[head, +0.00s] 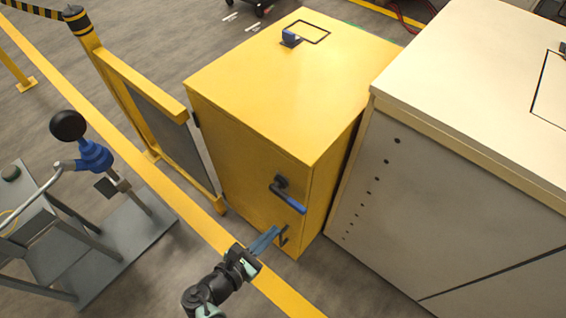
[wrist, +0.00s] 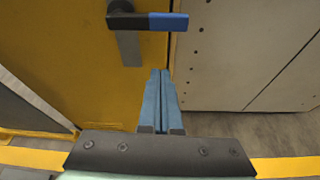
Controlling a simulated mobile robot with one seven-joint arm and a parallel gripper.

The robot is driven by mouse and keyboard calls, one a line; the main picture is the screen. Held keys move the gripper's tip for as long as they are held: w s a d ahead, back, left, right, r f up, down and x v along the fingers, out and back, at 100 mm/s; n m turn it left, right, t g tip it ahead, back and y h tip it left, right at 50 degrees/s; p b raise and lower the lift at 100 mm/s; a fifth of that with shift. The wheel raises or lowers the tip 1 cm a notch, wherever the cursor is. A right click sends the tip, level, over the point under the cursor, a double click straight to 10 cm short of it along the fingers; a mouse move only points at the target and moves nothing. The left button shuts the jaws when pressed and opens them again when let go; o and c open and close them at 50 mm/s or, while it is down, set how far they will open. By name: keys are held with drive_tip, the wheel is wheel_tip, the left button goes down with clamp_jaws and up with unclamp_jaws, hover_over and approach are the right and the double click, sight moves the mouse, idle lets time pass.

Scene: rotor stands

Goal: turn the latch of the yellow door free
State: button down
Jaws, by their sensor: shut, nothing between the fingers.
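The yellow door (head: 236,186) is the front face of the yellow cabinet (head: 282,85) and looks closed. Its latch (head: 288,198) has a dark hub and a blue grip pointing right and slightly down in the head view. In the wrist view the latch (wrist: 147,21) lies level at the top, with its blue end to the right and a grey upright piece below the hub. My gripper (head: 276,231) is below the blue grip, in front of the door's lower right, apart from the latch. In the wrist view its blue fingers (wrist: 161,72) are together and empty.
A large cream cabinet (head: 430,180) stands close on the right. A yellow barrier (head: 140,82) adjoins the cabinet's left side. A grey stand with a blue and black lever (head: 90,152) is at the left. Yellow line (head: 170,180) crosses the floor before the door.

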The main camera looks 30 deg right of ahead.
drive_tip(key=v, duration=0.2)
drive_tip(key=shift+s+a+r, duration=0.1)
drive_tip(key=shift+a, duration=0.15)
idle(0.4)
